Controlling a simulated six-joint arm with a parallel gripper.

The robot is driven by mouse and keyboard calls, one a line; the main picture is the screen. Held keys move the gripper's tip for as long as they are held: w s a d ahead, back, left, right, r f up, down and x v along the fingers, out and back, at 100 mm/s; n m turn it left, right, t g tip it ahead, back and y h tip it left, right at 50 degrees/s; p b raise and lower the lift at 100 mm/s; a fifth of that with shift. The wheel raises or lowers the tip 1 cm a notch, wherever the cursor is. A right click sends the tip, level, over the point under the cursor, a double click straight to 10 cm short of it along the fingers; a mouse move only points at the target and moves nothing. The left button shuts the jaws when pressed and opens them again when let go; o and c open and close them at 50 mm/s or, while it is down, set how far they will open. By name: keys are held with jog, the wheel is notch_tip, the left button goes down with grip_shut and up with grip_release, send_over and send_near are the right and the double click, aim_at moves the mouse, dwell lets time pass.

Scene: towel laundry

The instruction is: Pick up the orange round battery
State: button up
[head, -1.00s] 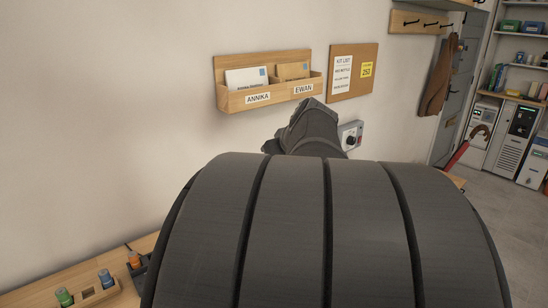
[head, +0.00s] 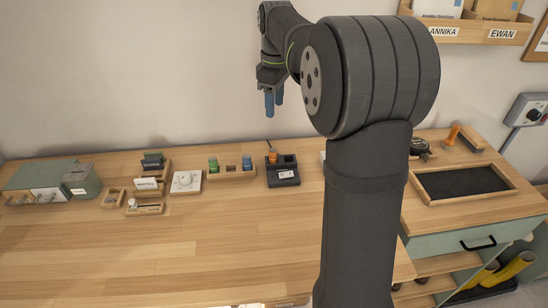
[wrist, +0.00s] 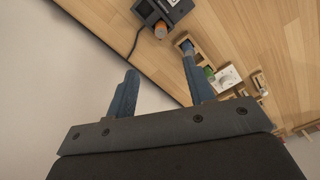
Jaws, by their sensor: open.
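A wooden holder (head: 231,174) with a green battery (head: 213,164) and a blue battery (head: 247,162) stands just left of the charger. A white dial box (head: 186,182) is further left. A dark-lined tray (head: 464,182) lies right. The front worktop (head: 200,250) is clear.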

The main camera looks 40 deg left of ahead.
send_near(273, 150)
jog(key=f, duration=0.5)
jog(key=shift+s+a, duration=0.15)
jog(key=shift+s, duration=0.1)
jog(key=shift+w+f, duration=0.2)
jog(key=shift+f, duration=2.7)
grip_shut()
jog(key=shift+r, duration=0.15)
